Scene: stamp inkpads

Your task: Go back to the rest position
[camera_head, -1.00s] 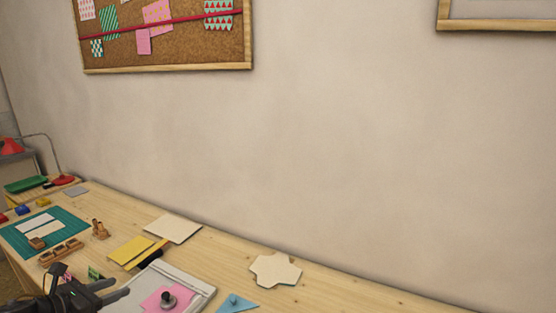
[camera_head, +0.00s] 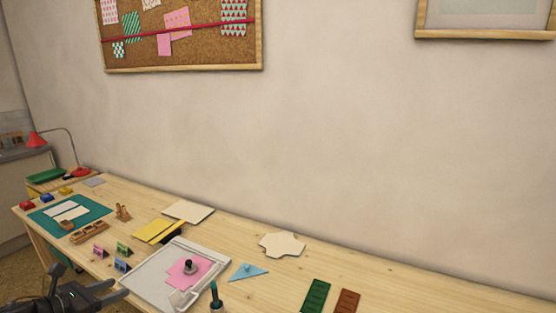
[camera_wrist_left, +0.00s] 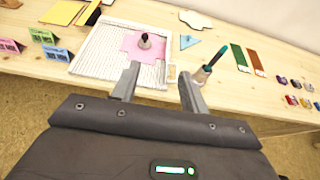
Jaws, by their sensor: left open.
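My left gripper (camera_head: 112,292) is at the bottom left of the head view, near the front edge of the wooden table (camera_head: 235,232). In the left wrist view its two fingers (camera_wrist_left: 158,84) are apart with nothing between them. Beyond the fingers lies a grey-white board (camera_wrist_left: 98,48) with a pink sheet (camera_wrist_left: 150,52) and a dark-knobbed stamp (camera_wrist_left: 145,40) standing on the sheet. My right gripper is not in view.
A green-handled tool (camera_head: 215,295) stands upright near the table front. Pink, green and blue small stands (camera_head: 122,265) are left of the board. A blue triangle (camera_head: 246,271), green strip (camera_head: 316,296) and brown strip (camera_head: 345,301) lie to the right.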

